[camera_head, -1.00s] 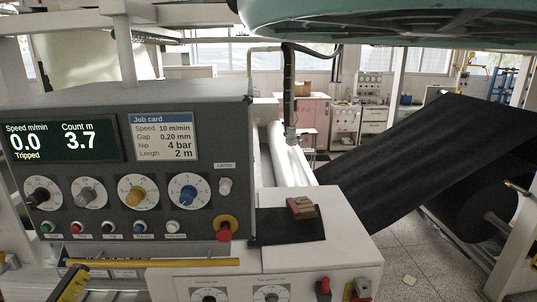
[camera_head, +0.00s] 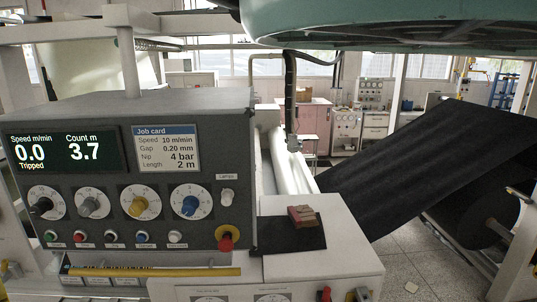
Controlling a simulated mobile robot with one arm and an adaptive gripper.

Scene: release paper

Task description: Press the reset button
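The grey control panel (camera_head: 196,215) stands at the left, facing me. Its row of small push buttons runs below the dials: a green button (camera_head: 51,236), a red button (camera_head: 81,236), a black button (camera_head: 112,236), a blue button (camera_head: 143,236) and a white button (camera_head: 175,236). Their labels are too small to read surely, so I cannot confirm which is reset. The display (camera_head: 62,150) reads speed 0.0, count 3.7 and "Tripped". A larger red mushroom button (camera_head: 225,243) on a yellow base sits at the panel's lower right. My gripper cannot be made out in this view.
A yellow rail (camera_head: 150,271) runs below the panel. A reddish-brown block (camera_head: 303,216) lies on a black mat (camera_head: 285,239) on the white machine top to the right. A wide black sheet (camera_head: 410,170) slopes across the right side. Grey floor shows at the lower right.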

